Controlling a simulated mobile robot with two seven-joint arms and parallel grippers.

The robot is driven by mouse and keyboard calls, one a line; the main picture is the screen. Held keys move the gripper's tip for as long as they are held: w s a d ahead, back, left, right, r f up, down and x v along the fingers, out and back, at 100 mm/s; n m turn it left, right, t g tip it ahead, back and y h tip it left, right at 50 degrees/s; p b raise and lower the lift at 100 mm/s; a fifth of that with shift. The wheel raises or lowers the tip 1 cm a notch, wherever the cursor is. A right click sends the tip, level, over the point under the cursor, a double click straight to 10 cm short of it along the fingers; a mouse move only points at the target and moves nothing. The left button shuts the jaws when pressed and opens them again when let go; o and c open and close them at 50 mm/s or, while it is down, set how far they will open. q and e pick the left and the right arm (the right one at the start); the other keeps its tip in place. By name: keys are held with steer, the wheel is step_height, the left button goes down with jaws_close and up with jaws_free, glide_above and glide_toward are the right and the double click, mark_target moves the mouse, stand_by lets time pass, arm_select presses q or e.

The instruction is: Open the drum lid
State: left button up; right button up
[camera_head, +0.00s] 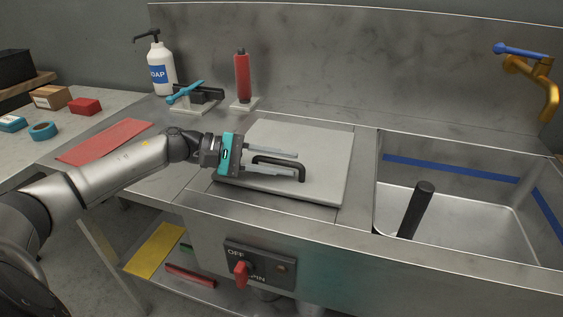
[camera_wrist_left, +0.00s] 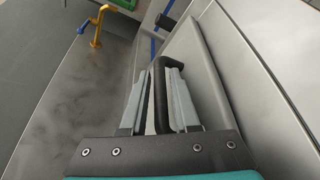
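The drum lid (camera_head: 325,145) is a pale grey square plate lying flat and closed in the steel counter. A black bar handle (camera_head: 278,160) stands on it; the handle also shows in the left wrist view (camera_wrist_left: 160,92). My left gripper (camera_head: 296,166) is open, with its two grey fingers reaching along either side of the handle. In the left wrist view the handle lies between the fingers, close to the right one, with a gap to the left one. Whether the right finger touches it I cannot tell. My right gripper is not in view.
A sink basin (camera_head: 467,210) with a dark upright cylinder (camera_head: 415,208) and a yellow tap (camera_head: 548,90) lies to the right. A soap bottle (camera_head: 160,68) and a red bottle (camera_head: 242,77) stand behind. A red-knobbed switch panel (camera_head: 260,264) is on the front.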

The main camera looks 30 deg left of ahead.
arm_select(q)
steer(key=shift+c, duration=0.3)
jaws_close()
stand_by(1.1)
